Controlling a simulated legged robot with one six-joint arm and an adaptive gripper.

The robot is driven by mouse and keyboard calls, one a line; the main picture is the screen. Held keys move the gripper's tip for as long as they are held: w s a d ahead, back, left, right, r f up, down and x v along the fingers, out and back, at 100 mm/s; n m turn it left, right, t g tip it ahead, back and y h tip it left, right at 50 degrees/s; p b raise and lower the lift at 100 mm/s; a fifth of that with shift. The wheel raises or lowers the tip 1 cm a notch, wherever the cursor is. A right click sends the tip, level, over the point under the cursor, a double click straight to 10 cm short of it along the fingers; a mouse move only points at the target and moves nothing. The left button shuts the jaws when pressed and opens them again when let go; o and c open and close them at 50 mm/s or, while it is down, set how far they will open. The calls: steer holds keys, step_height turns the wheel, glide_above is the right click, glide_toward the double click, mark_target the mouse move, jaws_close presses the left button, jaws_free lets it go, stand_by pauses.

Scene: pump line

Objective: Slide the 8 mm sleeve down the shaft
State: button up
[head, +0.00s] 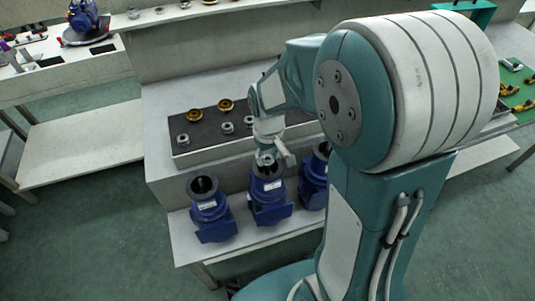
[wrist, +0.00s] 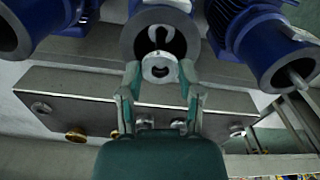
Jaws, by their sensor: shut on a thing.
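My gripper (head: 267,158) is at the open top of the middle blue pump (head: 269,204). In the wrist view, my gripper (wrist: 160,76) has its two fingers closed on a small silver ring-shaped sleeve (wrist: 160,64). The sleeve sits in front of the round grey mouth of the middle pump (wrist: 135,42), in line with its opening. The sleeve is too small to make out in the head view.
Another blue pump (head: 211,212) stands to the left and a third (head: 314,182) to the right, both close by. Behind them, a dark-topped block (head: 207,140) carries several silver sleeves (head: 227,128) and brass rings (head: 194,115). A green board (head: 519,90) lies far right.

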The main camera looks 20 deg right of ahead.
steer(key=shift+f, duration=0.4)
stand_by(0.3)
steer(key=o, duration=1.2)
steer(key=shift+r, duration=0.1)
step_height(320, 180, up, 12)
steer(key=shift+f, duration=0.15)
